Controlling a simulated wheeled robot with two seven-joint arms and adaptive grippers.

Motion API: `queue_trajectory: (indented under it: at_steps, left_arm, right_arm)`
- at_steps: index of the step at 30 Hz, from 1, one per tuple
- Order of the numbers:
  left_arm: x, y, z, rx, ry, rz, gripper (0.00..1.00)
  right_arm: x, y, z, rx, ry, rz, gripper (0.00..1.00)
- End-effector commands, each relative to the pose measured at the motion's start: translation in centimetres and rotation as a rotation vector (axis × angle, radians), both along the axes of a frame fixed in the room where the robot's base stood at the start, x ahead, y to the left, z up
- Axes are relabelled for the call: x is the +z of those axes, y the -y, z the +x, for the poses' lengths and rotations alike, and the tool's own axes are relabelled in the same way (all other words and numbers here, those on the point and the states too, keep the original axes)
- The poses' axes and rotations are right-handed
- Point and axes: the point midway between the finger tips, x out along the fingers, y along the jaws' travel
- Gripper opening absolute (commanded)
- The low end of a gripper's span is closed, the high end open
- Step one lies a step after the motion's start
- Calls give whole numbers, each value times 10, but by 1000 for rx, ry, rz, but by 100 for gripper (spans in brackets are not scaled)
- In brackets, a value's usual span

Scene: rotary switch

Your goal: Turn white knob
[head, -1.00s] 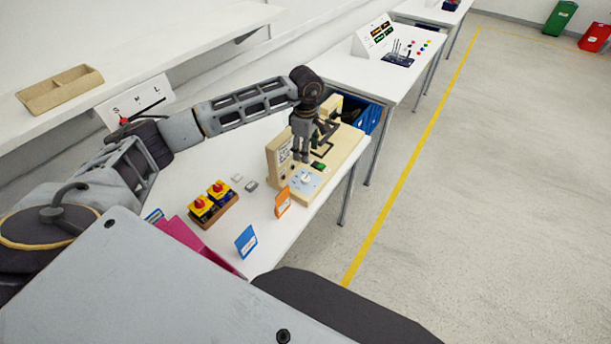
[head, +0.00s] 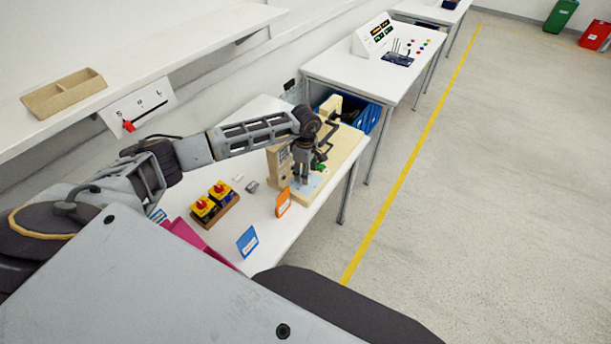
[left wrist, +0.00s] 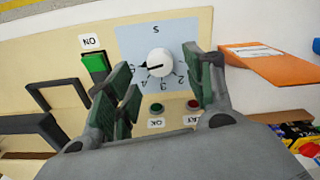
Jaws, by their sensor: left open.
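The white knob (left wrist: 159,62) sits on a light blue dial plate (left wrist: 130,40) with printed numbers, on a beige panel (left wrist: 35,45). Its black pointer is toward the left of the picture, near the 5. My left gripper (left wrist: 165,90) is open, its two fingers apart on either side of the dial's lower part. The knob shows beyond and between the fingers, and I see no contact. In the head view my left gripper (head: 301,180) hangs over the panel and hides the knob. My right gripper does not show.
A green switch (left wrist: 96,65) marked ON and two small buttons (left wrist: 174,107) are near the fingers. An orange sign (head: 283,203) stands beside the panel. Yellow boxes with red buttons (head: 211,200) and a blue sign (head: 247,241) are on the white table.

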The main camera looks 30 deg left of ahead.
Motion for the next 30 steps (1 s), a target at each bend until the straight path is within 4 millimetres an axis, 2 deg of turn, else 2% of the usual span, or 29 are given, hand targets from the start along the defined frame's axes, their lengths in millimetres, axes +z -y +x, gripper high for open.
queue_trajectory:
  at_steps: [3,9,21,30]
  left_arm:
    - [-14,1,-1,0,-2,0,53]
    - [-29,0,0,-1,-1,0,53]
    - [-34,0,0,-1,0,0,53]
    - [-34,0,0,-1,0,0,15]
  right_arm:
    - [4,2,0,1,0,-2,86]
    - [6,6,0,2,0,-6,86]
    - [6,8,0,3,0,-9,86]
    - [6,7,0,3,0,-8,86]
